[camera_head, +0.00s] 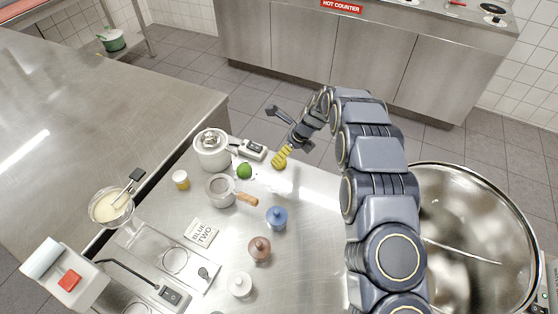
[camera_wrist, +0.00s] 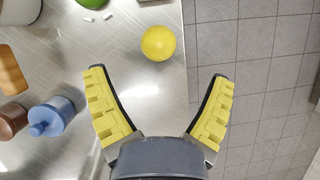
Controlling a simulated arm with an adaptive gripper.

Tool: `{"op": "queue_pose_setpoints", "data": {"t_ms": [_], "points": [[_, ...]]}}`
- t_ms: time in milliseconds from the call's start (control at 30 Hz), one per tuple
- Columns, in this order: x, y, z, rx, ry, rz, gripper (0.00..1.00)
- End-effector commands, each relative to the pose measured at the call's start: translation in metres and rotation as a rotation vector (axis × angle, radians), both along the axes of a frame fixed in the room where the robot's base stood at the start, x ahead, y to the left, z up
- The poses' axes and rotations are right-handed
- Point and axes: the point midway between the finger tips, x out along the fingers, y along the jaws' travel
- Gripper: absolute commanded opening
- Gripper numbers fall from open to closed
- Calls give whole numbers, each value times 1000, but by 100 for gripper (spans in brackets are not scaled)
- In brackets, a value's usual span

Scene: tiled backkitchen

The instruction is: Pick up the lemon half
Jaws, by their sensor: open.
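The lemon half (camera_wrist: 158,43) shows in the wrist view as a round yellow shape on the steel table near its edge. It lies beyond my fingertips, roughly midway between them sideways. In the head view the lemon half (camera_head: 277,163) is by the table's far edge, partly merged with the yellow pad of one finger. My gripper (camera_wrist: 157,75) is open and empty, its stepped yellow pads spread wide. In the head view my gripper (camera_head: 279,133) is at the table's far edge. I cannot tell its height above the table.
Bare table lies right of the blue jar.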

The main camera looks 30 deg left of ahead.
Motion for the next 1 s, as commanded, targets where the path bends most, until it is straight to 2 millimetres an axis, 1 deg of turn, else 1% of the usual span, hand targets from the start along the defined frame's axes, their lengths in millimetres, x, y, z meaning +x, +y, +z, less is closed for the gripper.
{"op": "queue_pose_setpoints", "data": {"t_ms": [33, 267, 400, 533, 600, 800, 833, 867, 900, 967, 1000], "points": [[0, 2, -7, -2, 2, 1, 84], [0, 10, -22, -1, 3, 2, 84], [2, 19, -39, -2, 1, 4, 84], [2, 24, -54, -2, 3, 3, 84], [3, 25, -57, -2, 2, 3, 84], [4, 26, -57, 0, 0, 2, 84], [4, 26, -57, 0, 0, 2, 78], [4, 26, -57, 0, 0, 2, 65], [4, 26, -57, 0, 0, 2, 48], [4, 26, -57, 0, 0, 2, 23], [4, 26, -57, 0, 0, 2, 14]]}}
